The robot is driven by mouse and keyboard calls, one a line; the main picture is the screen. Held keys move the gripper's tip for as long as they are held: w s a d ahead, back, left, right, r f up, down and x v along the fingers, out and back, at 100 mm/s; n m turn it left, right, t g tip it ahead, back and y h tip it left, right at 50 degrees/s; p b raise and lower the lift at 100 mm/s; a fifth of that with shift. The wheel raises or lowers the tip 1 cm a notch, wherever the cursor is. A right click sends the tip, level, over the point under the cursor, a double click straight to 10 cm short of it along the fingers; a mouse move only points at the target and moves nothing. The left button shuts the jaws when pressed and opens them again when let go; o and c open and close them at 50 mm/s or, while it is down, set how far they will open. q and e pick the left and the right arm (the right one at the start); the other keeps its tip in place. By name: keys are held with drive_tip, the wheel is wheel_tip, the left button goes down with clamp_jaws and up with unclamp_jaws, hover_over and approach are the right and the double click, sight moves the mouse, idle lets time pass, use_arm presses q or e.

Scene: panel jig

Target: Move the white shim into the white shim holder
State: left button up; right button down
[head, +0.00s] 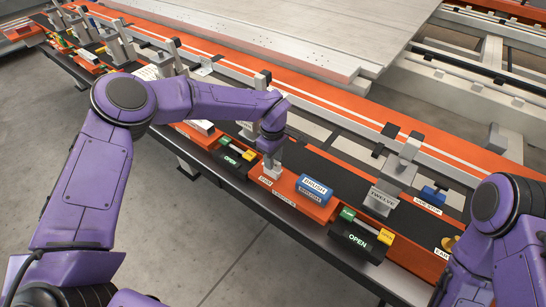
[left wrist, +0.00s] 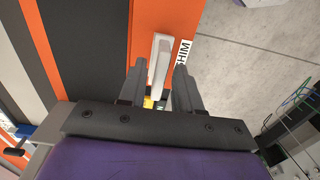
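The white shim (left wrist: 160,58) is a narrow pale block on an orange surface, beside a label reading SHIM in the left wrist view. My left gripper (left wrist: 159,80) is open, its two dark fingers on either side of the shim, with a gap visible at the right finger. In the head view my left gripper (head: 272,172) points down at the orange station of the bench, where it hides most of the shim. A pale block (head: 200,127) lies further left along the bench; I cannot tell whether it is the white shim holder. My right gripper is outside the frames.
A blue brush block (head: 315,187) stands right of my left gripper. Dark bins marked OPEN (head: 360,237) (head: 235,158) sit at the front edge. Grey clamps (head: 381,198) stand along the bench. A large pale panel (head: 290,35) lies behind the orange rail.

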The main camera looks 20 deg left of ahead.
use_arm(q)
wheel_tip(320, 180, up, 11)
drive_tip(key=b, duration=0.2)
drive_tip(key=shift+f, duration=0.2)
drive_tip(key=shift+f, duration=0.1)
idle(0.8)
